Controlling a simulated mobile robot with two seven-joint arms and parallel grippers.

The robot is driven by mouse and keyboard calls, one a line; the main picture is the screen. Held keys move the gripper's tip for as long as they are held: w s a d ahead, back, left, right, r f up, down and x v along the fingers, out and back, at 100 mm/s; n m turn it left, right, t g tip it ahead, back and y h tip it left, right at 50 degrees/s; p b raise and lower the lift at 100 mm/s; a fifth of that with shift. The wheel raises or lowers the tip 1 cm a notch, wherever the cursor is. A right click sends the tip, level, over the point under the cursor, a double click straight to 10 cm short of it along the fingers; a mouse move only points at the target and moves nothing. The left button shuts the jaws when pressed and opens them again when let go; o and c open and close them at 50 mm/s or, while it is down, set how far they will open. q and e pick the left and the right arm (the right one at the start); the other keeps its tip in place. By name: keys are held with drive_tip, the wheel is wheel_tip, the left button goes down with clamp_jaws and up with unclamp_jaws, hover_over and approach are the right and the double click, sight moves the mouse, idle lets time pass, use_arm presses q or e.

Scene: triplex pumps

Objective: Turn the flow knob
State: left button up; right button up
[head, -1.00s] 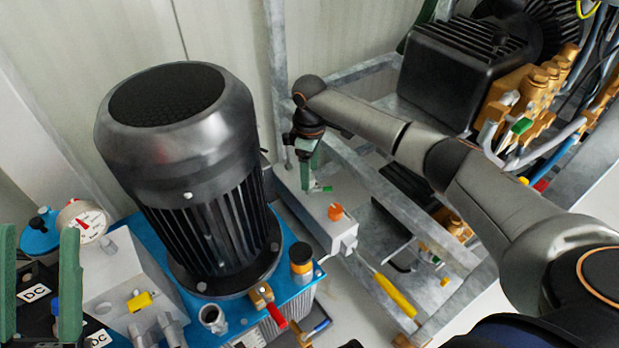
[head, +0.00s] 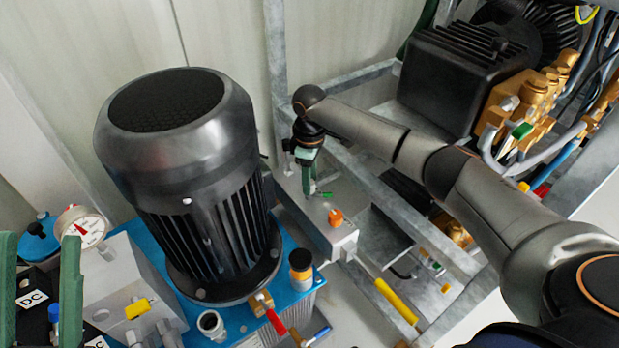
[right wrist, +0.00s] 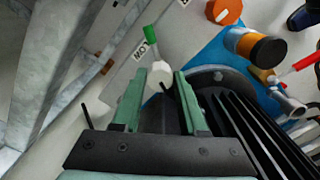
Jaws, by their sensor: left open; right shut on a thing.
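The flow knob (right wrist: 153,52) is a white knob with a green-tipped lever, beside a partly hidden printed label. In the right wrist view its white body sits between the fingers of my right gripper (right wrist: 155,82), which is shut on it. In the head view the right gripper (head: 309,190) points down onto the pale box (head: 320,233), and the green lever tip (head: 326,195) shows just right of the fingers. The lower part of the knob is hidden by the fingers. My left gripper (head: 40,240) is open and empty at the lower left.
An orange knob (head: 335,217) stands on the same box, close to the right gripper. A large black motor (head: 185,170) on a blue base stands left of the right gripper. A grey metal frame (head: 420,225) runs below the right arm. A pressure gauge (head: 82,226) is near the left gripper.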

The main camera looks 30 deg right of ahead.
clamp_jaws()
